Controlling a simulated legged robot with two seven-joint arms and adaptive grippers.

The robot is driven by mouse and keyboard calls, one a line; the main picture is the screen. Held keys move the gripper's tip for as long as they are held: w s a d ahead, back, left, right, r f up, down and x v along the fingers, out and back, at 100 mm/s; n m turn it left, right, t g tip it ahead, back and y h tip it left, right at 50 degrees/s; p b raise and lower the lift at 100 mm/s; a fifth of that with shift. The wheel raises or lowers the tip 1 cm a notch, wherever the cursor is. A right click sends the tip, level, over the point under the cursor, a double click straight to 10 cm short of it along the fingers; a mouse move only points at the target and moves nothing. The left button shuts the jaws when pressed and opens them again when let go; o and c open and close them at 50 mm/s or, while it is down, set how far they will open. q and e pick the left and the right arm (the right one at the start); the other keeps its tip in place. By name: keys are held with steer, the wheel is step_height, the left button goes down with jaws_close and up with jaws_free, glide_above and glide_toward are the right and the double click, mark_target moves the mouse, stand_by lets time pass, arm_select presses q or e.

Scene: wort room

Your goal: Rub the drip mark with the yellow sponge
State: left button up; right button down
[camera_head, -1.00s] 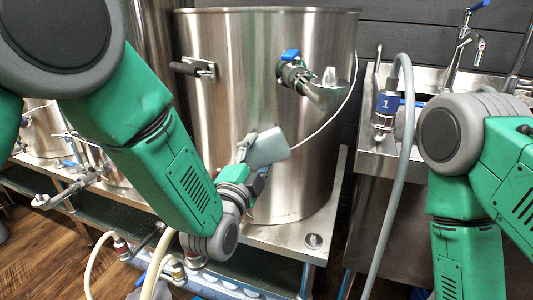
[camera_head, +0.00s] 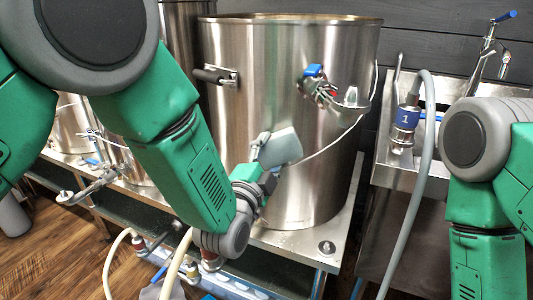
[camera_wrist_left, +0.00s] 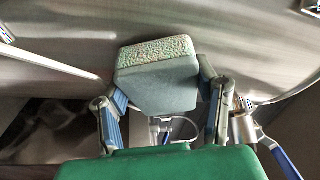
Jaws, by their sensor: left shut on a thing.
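My left gripper (camera_head: 262,168) is shut on a block-shaped sponge (camera_head: 282,147), held in front of the lower wall of a large steel kettle (camera_head: 315,190). The sponge looks grey-green rather than yellow. In the left wrist view the sponge (camera_wrist_left: 157,92) sits between the two fingers of my left gripper (camera_wrist_left: 163,108), its far face rough and speckled. The kettle wall lies just beyond it; I cannot tell whether they touch. No drip mark can be made out. My right arm is at the right of the head view, its gripper out of frame.
A valve with a blue handle (camera_head: 314,71) and a black-gripped handle (camera_head: 214,76) stick out from the kettle. A grey hose (camera_head: 424,165) hangs at the steel sink (camera_head: 385,160) on the right. Smaller vessels (camera_head: 72,125) stand at left on the bench.

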mark_target(292, 155)
arm_select(q)
steer(key=shift+s+d+r, duration=0.1)
steer(key=shift+s+d, duration=0.05)
steer(key=shift+d, duration=0.65)
steer(key=shift+c, duration=0.4)
steer(key=shift+d+r, duration=0.1)
steer(key=shift+d, duration=0.1)
steer(key=shift+c, duration=1.1)
steer(key=shift+d+h, duration=0.35)
steer(key=shift+h, duration=0.05)
steer(key=shift+c, duration=0.7)
steer(key=shift+s+d, duration=0.15)
steer(key=shift+d, duration=1.1)
steer(key=shift+d+r, duration=0.1)
steer(key=shift+d, duration=0.4)
steer(key=shift+a+f, duration=0.2)
steer(key=shift+a, duration=1.6)
steer(key=shift+a+f, duration=0.2)
steer(key=shift+a, duration=1.55)
